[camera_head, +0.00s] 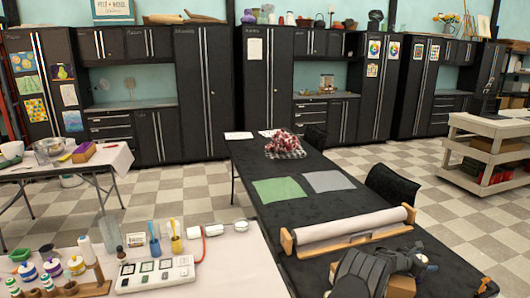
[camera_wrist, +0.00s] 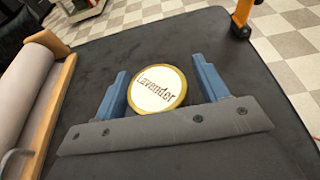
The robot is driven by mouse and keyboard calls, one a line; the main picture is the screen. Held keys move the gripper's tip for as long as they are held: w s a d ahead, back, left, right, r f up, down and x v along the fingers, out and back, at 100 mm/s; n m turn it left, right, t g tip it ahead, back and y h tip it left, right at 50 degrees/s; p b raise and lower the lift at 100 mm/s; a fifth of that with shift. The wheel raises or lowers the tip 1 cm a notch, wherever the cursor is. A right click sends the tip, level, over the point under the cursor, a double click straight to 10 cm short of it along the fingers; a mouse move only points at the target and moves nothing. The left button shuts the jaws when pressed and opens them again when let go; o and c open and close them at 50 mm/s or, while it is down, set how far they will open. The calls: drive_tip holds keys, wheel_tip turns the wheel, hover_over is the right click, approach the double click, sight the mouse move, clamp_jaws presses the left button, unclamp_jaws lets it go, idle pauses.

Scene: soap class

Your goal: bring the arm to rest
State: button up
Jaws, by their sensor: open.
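My gripper (camera_wrist: 160,70) is open in the wrist view, with its two blue fingers apart. A round tin (camera_wrist: 158,91) with a gold rim and a white "Lavender" label shows between the fingers, label toward the camera. There is a gap on each side, and I cannot tell its height above the table. In the head view my dark arm fills the lower right over the black table (camera_head: 240,165); the fingertips and the tin cannot be made out there.
A paper roll (camera_head: 350,226) on a wooden holder lies close behind my arm; it also shows in the wrist view (camera_wrist: 25,78). Green (camera_head: 279,190) and grey (camera_head: 329,181) mats and a rack of reddish items (camera_head: 286,143) lie farther back. A white-topped table (camera_head: 225,262) with bottles stands left.

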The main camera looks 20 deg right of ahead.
drive_tip(key=shift+a+r, duration=0.1)
drive_tip(key=shift+r, duration=0.15)
drive_tip(key=v, duration=1.1)
drive_tip(key=x, duration=1.1)
drive_tip(key=shift+d+r, duration=0.2)
drive_tip(key=shift+r, duration=0.1)
wheel_tip(320, 180, up, 3)
drive_tip(key=shift+r, duration=0.2)
drive_tip(key=s+r, duration=0.7)
drive_tip(key=s, duration=0.5)
drive_tip(key=w+a+n+t+y, duration=0.1)
drive_tip(key=w+a+n+t, duration=0.1)
drive_tip(key=w+a, duration=1.5)
drive_tip(key=w+a+n+t+y, duration=0.1)
drive_tip(key=w+a+n+t, duration=0.2)
drive_tip(key=w+a, duration=1.4)
drive_tip(key=a+f+t, duration=0.1)
drive_tip(key=a, duration=0.5)
drive_tip(key=shift+a+t, duration=0.2)
drive_tip(key=shift+t, duration=0.1)
